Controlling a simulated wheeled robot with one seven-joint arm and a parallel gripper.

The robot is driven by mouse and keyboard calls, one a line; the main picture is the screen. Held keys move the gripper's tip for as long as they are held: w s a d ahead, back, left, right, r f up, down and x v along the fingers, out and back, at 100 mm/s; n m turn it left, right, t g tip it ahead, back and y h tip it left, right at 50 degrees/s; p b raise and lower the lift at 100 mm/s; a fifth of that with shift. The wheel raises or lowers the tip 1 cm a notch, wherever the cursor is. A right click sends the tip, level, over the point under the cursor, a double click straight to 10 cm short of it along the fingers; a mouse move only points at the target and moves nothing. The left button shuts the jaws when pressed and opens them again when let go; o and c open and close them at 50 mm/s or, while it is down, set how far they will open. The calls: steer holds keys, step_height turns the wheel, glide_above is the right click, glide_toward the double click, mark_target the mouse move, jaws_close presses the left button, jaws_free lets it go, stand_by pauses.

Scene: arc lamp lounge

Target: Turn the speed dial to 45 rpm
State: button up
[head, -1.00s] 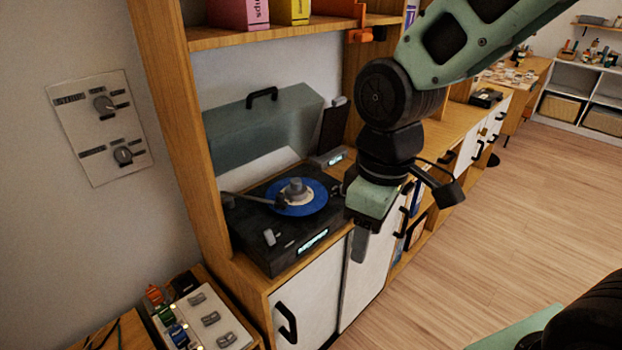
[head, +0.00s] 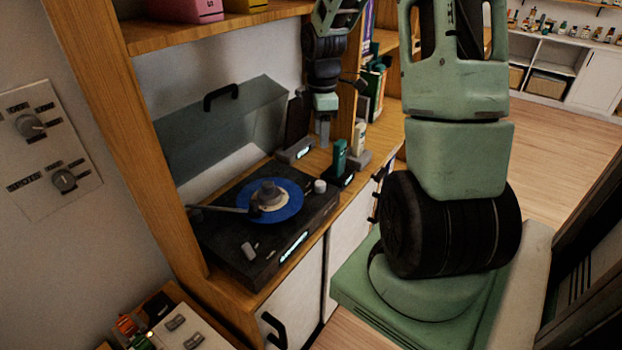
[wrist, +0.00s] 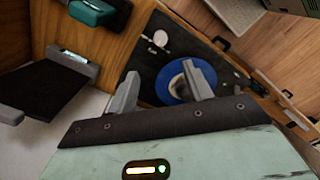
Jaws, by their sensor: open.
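The black turntable (head: 225,240) stands on the wooden cabinet with a blue record (head: 284,208) on its platter. A pale round knob (head: 320,186), which looks like the speed dial, sits at the deck's back right corner. It also shows in the wrist view (wrist: 161,38) with small white marks beside it, too small to read. Its setting cannot be told. My gripper (head: 323,140) is above the back of the cabinet, beyond the deck and apart from the dial. In the wrist view my gripper (wrist: 160,72) is open and empty between its fingers.
The raised lid (head: 225,130) stands behind the deck. A dark panel on a lit base (head: 297,150) and a teal object (head: 340,156) stand close to my gripper. A shelf (head: 215,30) hangs above. A wall panel with knobs (head: 45,150) is at left.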

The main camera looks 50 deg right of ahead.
mark_target(320, 183)
step_height(320, 183, down, 16)
steer(key=shift+r+p, duration=0.15)
steer(key=shift+p, duration=0.2)
steer(key=c, duration=1)
